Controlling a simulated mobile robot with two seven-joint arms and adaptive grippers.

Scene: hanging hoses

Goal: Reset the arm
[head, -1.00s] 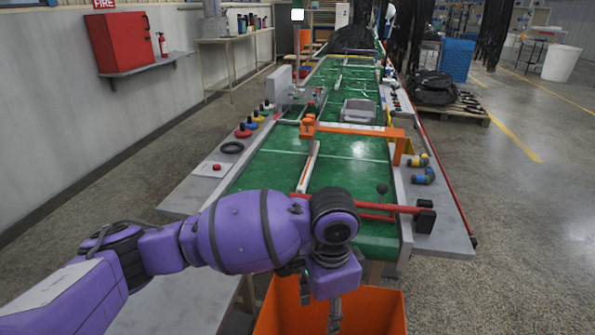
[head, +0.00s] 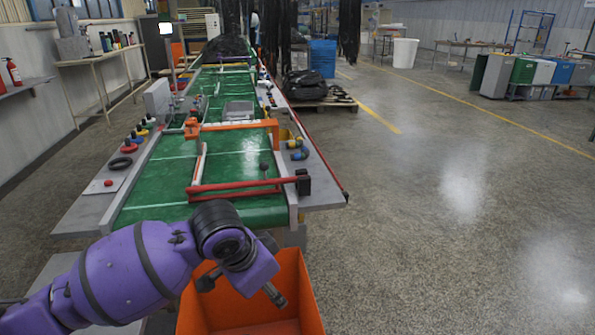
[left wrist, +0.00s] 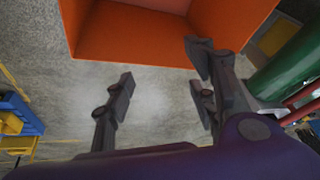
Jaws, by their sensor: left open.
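My purple left arm comes in from the lower left of the head view. Its gripper (head: 272,292) is small there, over the orange bin (head: 313,292) at the near end of the conveyor. In the left wrist view the open gripper (left wrist: 163,88) has its fingers spread wide with nothing between them. Grey floor shows behind the fingers, and the orange bin (left wrist: 140,42) fills the top. My right gripper is in neither view.
The green conveyor (head: 165,189) runs away from me, with a red bar (head: 240,185) across its near end and an orange bar (head: 240,125) farther along. Black strips (head: 348,35) hang at the back. Open floor (head: 450,200) lies on the right.

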